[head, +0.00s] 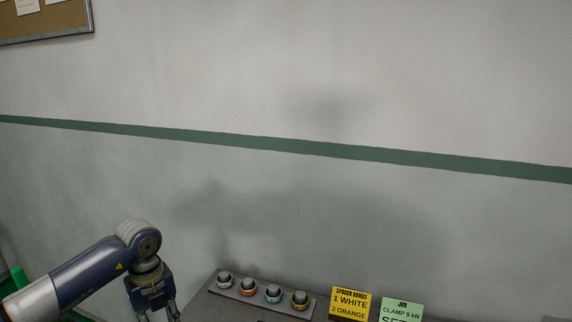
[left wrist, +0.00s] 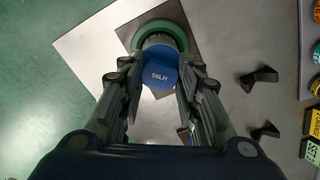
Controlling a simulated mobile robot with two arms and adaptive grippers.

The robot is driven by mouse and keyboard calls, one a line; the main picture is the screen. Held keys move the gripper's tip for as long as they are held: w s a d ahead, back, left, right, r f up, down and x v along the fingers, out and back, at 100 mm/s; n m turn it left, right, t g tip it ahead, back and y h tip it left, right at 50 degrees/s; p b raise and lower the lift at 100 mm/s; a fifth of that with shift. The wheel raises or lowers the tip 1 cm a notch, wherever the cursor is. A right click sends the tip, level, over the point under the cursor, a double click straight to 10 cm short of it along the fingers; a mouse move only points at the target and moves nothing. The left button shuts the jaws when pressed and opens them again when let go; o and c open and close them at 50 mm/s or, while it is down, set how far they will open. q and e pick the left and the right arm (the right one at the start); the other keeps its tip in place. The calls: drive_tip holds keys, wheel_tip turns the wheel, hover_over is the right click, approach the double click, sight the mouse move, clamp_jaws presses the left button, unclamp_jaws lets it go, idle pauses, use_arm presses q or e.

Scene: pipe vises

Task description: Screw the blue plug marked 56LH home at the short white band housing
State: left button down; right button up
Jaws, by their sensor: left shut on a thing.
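In the left wrist view a round blue plug (left wrist: 158,78) marked 56LH shows its face between the fingers of my left gripper (left wrist: 160,88). The gripper is shut on it. Directly beyond the plug is a round green-rimmed part (left wrist: 157,26), with a pale grey ring partly showing inside. I cannot tell whether this is the white band housing, or how far the plug is seated. In the head view my left gripper (head: 153,312) points down at the bottom edge, its tips cut off; plug and housing do not show there. My right gripper is not in view.
A grey rack (head: 262,300) holds several small round parts with coloured bands. A yellow card (head: 350,303) reads 1 white, 2 orange; a green card (head: 401,310) stands beside it. Two dark pieces (left wrist: 259,79) (left wrist: 265,131) lie right of the gripper in the left wrist view.

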use_arm(q)
drive_tip(key=shift+f, duration=0.1)
drive_tip(key=c, duration=1.1)
unclamp_jaws()
